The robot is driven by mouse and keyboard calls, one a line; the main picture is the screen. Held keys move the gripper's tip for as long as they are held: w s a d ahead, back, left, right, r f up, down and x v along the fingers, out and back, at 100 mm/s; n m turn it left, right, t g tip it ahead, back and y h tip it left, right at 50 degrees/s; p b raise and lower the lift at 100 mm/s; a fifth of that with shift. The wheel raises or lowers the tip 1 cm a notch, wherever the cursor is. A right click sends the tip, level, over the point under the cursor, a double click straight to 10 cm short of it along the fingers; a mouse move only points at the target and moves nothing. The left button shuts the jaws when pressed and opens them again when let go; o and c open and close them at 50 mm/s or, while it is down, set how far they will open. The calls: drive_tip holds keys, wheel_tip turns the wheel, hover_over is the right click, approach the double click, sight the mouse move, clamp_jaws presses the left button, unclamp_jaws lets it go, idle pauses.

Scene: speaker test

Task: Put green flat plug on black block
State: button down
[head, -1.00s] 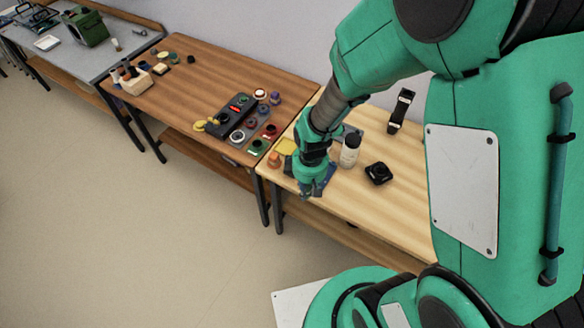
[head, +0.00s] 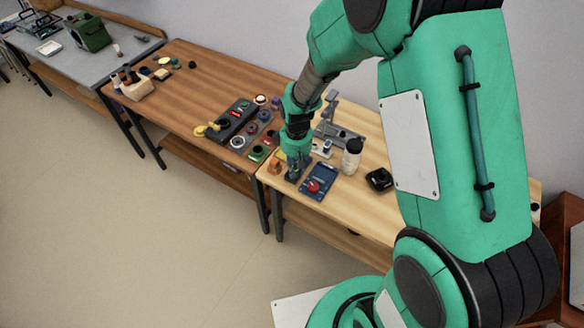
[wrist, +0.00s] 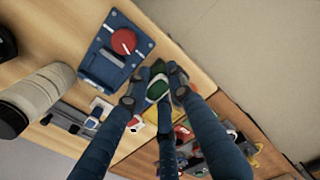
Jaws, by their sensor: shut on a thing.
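My gripper (head: 291,174) is low over the front left part of the light wooden table. In the wrist view its fingers (wrist: 155,84) are shut on a small green flat plug (wrist: 157,91). The plug is hard to make out in the head view, behind the fingers. A long black block (head: 237,116) with red marks on its top lies on the brown table to the left, apart from my gripper.
A blue panel with a red knob (head: 313,186) lies close right of my gripper. A white bottle with a black cap (head: 351,157) and a black square item (head: 379,179) stand farther right. Several small round parts surround the block; an orange part (head: 274,164) is near.

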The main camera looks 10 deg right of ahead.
drive_tip(key=shift+w+a+f, duration=0.1)
drive_tip(key=shift+w, duration=0.85)
drive_tip(key=shift+w+a+f, duration=0.1)
drive_tip(key=shift+w, duration=0.8)
drive_tip(key=shift+f+b, duration=0.7)
drive_tip(key=shift+f, duration=1.05)
drive_tip(key=shift+f, duration=0.1)
drive_tip(key=c, duration=1.5)
unclamp_jaws()
drive_tip(key=shift+c, duration=0.2)
wheel_tip(320, 180, up, 12)
drive_tip(key=p, duration=0.2)
drive_tip(key=shift+p, duration=0.35)
